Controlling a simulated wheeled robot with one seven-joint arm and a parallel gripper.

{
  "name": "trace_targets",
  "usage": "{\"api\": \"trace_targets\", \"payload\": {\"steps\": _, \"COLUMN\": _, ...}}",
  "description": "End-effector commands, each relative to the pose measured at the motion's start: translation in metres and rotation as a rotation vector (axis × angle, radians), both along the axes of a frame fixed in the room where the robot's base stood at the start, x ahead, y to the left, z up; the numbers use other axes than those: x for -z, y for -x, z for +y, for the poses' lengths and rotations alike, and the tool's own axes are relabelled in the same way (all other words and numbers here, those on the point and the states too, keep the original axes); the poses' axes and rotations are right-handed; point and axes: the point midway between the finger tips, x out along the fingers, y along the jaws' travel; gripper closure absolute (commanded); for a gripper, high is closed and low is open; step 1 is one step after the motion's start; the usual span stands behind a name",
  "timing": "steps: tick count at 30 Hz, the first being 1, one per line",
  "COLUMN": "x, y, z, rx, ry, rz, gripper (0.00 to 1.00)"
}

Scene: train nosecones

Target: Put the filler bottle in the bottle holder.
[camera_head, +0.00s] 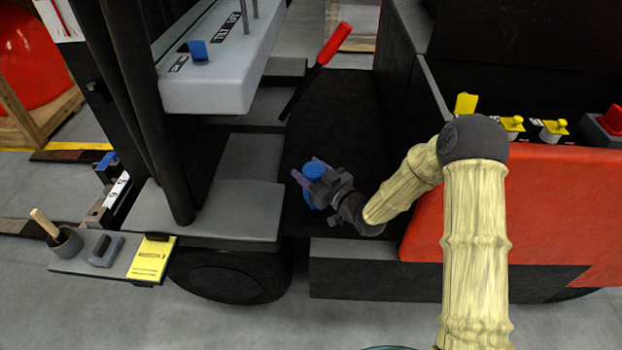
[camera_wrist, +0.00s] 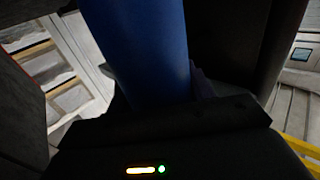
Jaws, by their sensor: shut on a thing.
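A blue filler bottle (camera_head: 313,171) is in my gripper (camera_head: 311,182), over the dark floor of the vehicle in the head view. My gripper is shut on it, with purple finger parts on either side. In the wrist view the bottle (camera_wrist: 140,45) shows as a large blue cylinder rising from the gripper, its far end out of frame. I cannot tell whether its lower end touches anything. I cannot make out the bottle holder with certainty.
A red-handled lever (camera_head: 334,45) stands behind the gripper. A grey console (camera_head: 215,80) is at upper left and a red side panel (camera_head: 530,205) at right. A left shelf holds a dark cup (camera_head: 67,243) and a yellow card (camera_head: 150,260).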

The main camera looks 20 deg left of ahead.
Motion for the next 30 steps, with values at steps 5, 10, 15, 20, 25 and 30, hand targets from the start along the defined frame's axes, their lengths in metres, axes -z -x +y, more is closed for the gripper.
{"api": "trace_targets", "payload": {"steps": 5, "x": 0.025, "y": 0.000, "z": -0.001, "rx": 0.001, "ry": -0.001, "rz": -0.002, "gripper": 0.83}}
{"api": "trace_targets", "payload": {"steps": 10, "x": 0.024, "y": 0.000, "z": -0.001, "rx": 0.001, "ry": -0.002, "rz": -0.003, "gripper": 0.83}}
{"api": "trace_targets", "payload": {"steps": 15, "x": 0.027, "y": -0.002, "z": -0.002, "rx": 0.004, "ry": -0.001, "rz": -0.002, "gripper": 0.83}}
{"api": "trace_targets", "payload": {"steps": 20, "x": 0.029, "y": -0.002, "z": -0.003, "rx": 0.006, "ry": 0.001, "rz": -0.001, "gripper": 0.36}}
{"api": "trace_targets", "payload": {"steps": 25, "x": 0.029, "y": -0.002, "z": -0.003, "rx": 0.006, "ry": 0.000, "rz": 0.000, "gripper": 0.26}}
{"api": "trace_targets", "payload": {"steps": 30, "x": 0.029, "y": -0.002, "z": -0.003, "rx": 0.005, "ry": 0.000, "rz": 0.000, "gripper": 0.26}}
